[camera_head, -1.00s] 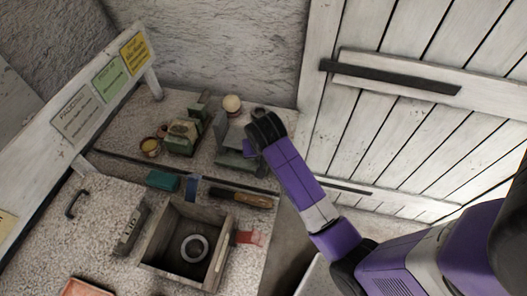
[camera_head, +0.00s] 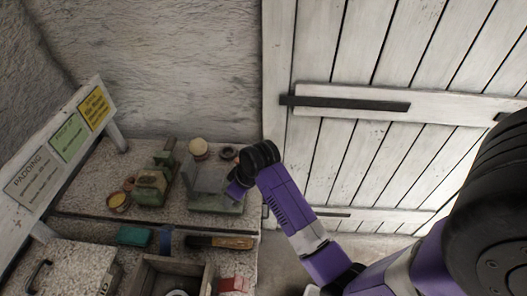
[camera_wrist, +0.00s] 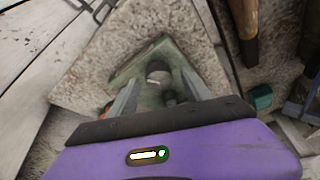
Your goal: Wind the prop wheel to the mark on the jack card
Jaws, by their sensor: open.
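My gripper (camera_wrist: 160,92) is open, with its two grey fingers apart and nothing held between them in the wrist view. Below and between the fingers is a green metal part (camera_wrist: 160,60) with a pale round piece (camera_wrist: 159,77). In the head view my gripper (camera_head: 236,190) is over a grey-green device (camera_head: 205,197) at the bench's back right corner. I cannot make out the prop wheel for sure; my arm hides part of the device. Three cards hang on the left board: yellow (camera_head: 95,106), green (camera_head: 68,136) and pale (camera_head: 33,179), headed PADDING. I cannot tell which is the jack card.
A green machine (camera_head: 152,185) and a yellow-topped pot (camera_head: 118,201) stand left of the device. A round pale knob (camera_head: 198,148) and a dark ring-like piece (camera_head: 227,153) are behind it. A wooden-handled tool (camera_head: 220,242) and an open box (camera_head: 170,277) lie in front. A plank door is right.

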